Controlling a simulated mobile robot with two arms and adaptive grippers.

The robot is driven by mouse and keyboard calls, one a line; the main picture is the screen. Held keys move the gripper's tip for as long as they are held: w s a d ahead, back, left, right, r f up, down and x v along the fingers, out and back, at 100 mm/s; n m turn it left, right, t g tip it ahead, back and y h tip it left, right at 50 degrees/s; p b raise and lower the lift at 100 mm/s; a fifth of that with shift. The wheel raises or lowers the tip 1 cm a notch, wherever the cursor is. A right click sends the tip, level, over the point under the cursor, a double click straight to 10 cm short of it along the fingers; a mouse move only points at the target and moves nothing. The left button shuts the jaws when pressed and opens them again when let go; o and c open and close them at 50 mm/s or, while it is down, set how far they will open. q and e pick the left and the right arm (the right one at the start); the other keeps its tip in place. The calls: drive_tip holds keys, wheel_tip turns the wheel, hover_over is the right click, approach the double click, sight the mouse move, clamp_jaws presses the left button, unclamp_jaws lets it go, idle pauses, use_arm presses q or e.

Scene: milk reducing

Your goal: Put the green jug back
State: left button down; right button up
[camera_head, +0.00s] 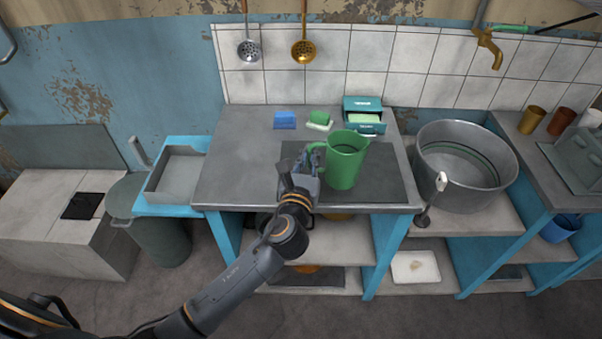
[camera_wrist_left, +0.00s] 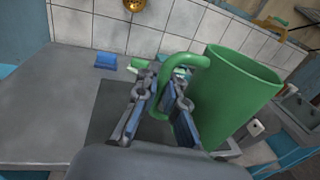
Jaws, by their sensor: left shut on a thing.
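The green jug (camera_head: 346,162) is upright at the dark mat (camera_head: 385,187) on the grey table (camera_head: 232,165). I cannot tell whether its base touches the mat. My left gripper (camera_head: 311,162) is at the jug's left side, shut on its handle. In the left wrist view the jug (camera_wrist_left: 236,92) fills the right side, and the fingers of my left gripper (camera_wrist_left: 160,115) are around the handle (camera_wrist_left: 196,72). The jug's inside bottom is hidden. My right gripper is not in view.
Behind the jug are a blue sponge (camera_head: 285,120), a green-and-white sponge (camera_head: 319,121) and a teal box (camera_head: 363,115). A large metal basin (camera_head: 465,165) stands to the right, with a ladle (camera_head: 428,205) at its edge. The table's left part is clear.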

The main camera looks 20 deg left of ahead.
use_arm(q)
drive_tip(key=shift+w+a+f+b, duration=1)
drive_tip(key=shift+w+a+f, duration=0.55)
drive_tip(key=shift+f, duration=0.55)
drive_tip(key=shift+w+a+f+b, duration=0.95)
drive_tip(key=shift+w+a+f, duration=0.3)
drive_tip(key=shift+a+f, duration=0.75)
drive_tip(key=shift+w+a+f+b, duration=1)
drive_tip(key=shift+w+a+f, duration=0.5)
drive_tip(key=shift+f, duration=0.7)
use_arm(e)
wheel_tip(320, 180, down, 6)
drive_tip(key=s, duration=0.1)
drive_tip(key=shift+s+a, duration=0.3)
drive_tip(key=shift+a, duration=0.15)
use_arm(q)
drive_tip(key=shift+s+a+f, duration=0.1)
drive_tip(key=shift+a, duration=0.05)
drive_tip(key=c, duration=1.4)
unclamp_jaws()
drive_tip(key=shift+c, duration=0.2)
